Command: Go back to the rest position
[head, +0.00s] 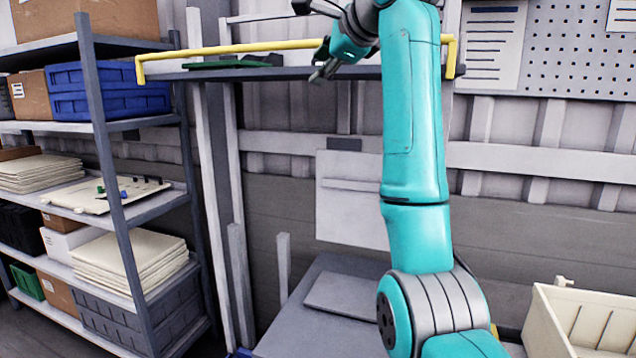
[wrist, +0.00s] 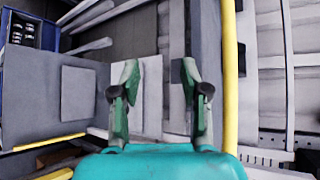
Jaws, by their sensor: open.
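My gripper (wrist: 158,85) is open and empty in the wrist view, its two fingers apart with a pale wall panel seen between and beyond them. In the head view my gripper (head: 322,68) is partly hidden by my teal arm, up near the yellow rail. No screwdriver is clearly seen in either view.
A yellow rail (head: 250,47) runs along a high shelf close to my gripper, with a dark green flat item (head: 228,64) on it. A loaded rack (head: 110,180) stands at left. A grey bench (head: 330,310) lies below, and a cream bin (head: 580,320) at lower right.

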